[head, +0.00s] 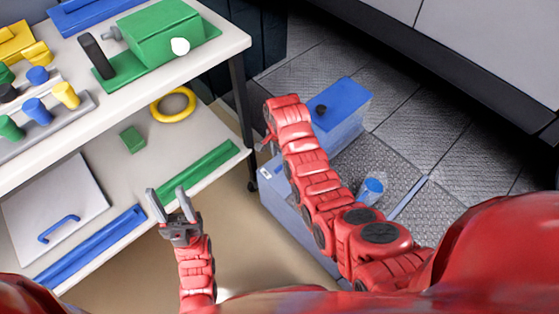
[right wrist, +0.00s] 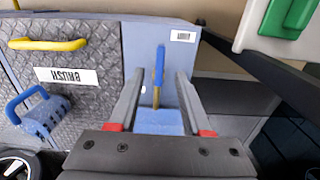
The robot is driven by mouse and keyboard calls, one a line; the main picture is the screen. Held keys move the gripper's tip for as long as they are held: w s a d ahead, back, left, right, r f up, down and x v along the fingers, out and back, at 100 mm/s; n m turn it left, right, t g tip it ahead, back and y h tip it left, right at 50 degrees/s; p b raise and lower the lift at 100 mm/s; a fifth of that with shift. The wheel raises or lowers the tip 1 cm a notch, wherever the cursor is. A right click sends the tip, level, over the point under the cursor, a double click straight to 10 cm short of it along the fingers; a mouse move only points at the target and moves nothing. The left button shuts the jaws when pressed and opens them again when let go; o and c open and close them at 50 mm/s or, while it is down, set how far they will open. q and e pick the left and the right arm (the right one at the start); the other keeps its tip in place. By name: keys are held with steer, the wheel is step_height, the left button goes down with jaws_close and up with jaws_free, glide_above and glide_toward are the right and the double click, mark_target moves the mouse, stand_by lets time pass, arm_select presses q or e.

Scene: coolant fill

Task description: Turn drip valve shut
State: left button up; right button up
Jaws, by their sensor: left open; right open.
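The drip valve shows in the right wrist view as a blue lever (right wrist: 159,66) with a brass-coloured stem below it. The lever stands upright against a blue-grey panel (right wrist: 183,65) with a small white label. My right gripper (right wrist: 162,78) is open, with one finger on each side of the lever in the picture. I cannot tell whether the lever lies between the fingertips or beyond them. In the head view my right arm hides the valve and most of that gripper. My left gripper (head: 167,196) is open and empty, before the shelf unit.
The shelf unit's white top (head: 222,48) holds a green block. A yellow handle (right wrist: 47,44) and blue brush (right wrist: 42,112) lie left in the right wrist view.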

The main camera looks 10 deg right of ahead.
step_height(320, 180, up, 11)
steer(key=p, duration=0.5)
steer(key=shift+w, duration=0.1)
